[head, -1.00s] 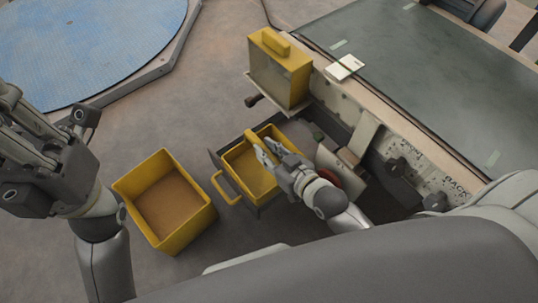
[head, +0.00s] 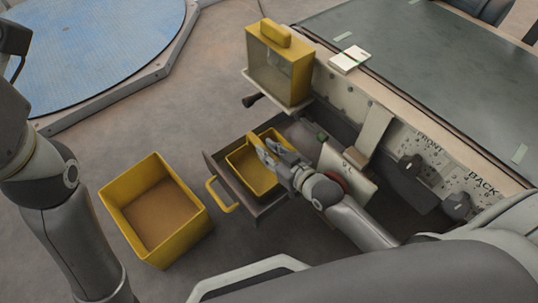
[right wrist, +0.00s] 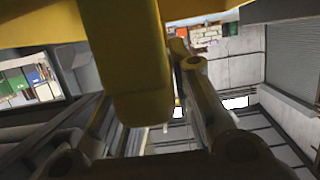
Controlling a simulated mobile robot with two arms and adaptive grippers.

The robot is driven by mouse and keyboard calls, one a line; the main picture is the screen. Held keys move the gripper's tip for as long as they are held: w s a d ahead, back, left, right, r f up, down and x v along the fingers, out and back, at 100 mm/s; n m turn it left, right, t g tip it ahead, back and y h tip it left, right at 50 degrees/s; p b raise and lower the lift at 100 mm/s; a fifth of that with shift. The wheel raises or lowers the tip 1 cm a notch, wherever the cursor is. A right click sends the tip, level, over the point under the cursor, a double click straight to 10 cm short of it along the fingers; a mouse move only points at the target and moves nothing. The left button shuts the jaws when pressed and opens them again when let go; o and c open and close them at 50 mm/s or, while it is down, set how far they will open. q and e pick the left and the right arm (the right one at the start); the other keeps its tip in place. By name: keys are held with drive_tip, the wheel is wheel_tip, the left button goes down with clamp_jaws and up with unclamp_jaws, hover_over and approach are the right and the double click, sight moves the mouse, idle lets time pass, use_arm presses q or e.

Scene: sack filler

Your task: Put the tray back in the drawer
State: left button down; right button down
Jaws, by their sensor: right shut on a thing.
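The yellow tray (head: 240,162) is over or inside the pulled-out grey drawer (head: 268,208), with its rim near the drawer walls. I cannot tell whether it rests on the drawer floor. The drawer has a yellow handle (head: 221,196) at its front. In the right wrist view the yellow grip (right wrist: 140,75) is large and close, beside the fingers. My left gripper is mostly cut off at the upper left edge; its fingertips are hidden.
An open yellow bin (head: 155,208) stands on the floor left of the drawer. A yellow box with a clear front (head: 280,65) stands on a ledge behind it. The machine bench (head: 420,70) with knobs fills the right. The floor between bin and blue round platform (head: 85,45) is clear.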

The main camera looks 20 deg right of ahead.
idle(0.3)
drive_tip(key=shift+f, duration=0.2)
drive_tip(key=c, duration=1.3)
unclamp_jaws()
